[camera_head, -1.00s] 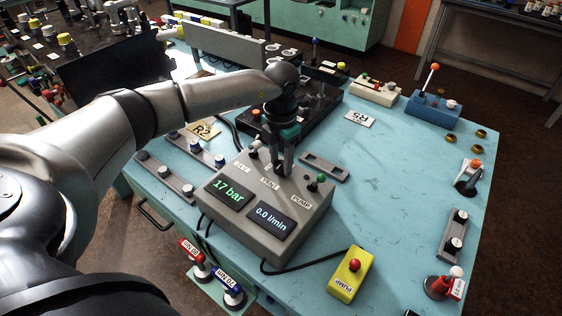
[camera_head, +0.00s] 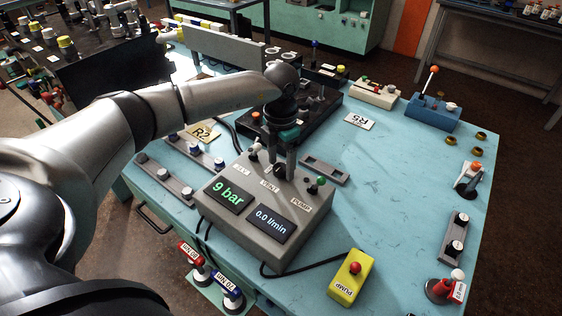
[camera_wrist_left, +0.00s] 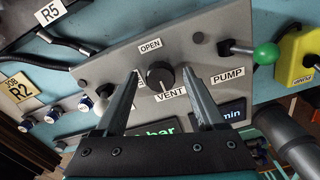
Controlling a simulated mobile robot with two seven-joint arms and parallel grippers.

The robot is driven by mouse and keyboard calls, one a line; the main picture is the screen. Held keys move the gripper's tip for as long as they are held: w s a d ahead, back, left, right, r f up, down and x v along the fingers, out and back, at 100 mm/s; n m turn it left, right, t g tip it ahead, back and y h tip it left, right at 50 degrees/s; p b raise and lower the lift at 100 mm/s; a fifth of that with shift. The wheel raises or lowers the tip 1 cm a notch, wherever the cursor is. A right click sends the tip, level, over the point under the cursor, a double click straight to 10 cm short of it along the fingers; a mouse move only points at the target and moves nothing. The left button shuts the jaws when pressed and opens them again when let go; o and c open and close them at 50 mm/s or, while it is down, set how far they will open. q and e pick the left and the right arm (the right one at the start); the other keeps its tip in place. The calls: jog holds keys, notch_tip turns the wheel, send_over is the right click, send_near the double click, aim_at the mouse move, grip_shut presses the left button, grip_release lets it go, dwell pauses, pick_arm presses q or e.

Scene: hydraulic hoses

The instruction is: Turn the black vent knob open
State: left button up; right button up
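The black vent knob (camera_wrist_left: 160,75) sits on the grey control box between the VENT and OPEN labels in the left wrist view. In the head view my left gripper (camera_head: 280,171) points down at the back of the grey control box (camera_head: 253,242), and the knob is mostly hidden there. The box displays read 9 bar and 0.0 l/min. My right gripper is not in view.
A green-tipped PUMP lever (camera_head: 316,184) stands right of the knob. A white-tipped lever (camera_head: 255,146) stands left of it. A yellow pump button box (camera_head: 351,278) lies in front on the right.

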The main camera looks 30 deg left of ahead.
aim_at(281, 167)
pick_arm(q)
notch_tip(281, 167, up, 15)
jog(key=shift+r, duration=0.1)
dwell(0.7)
dwell(0.4)
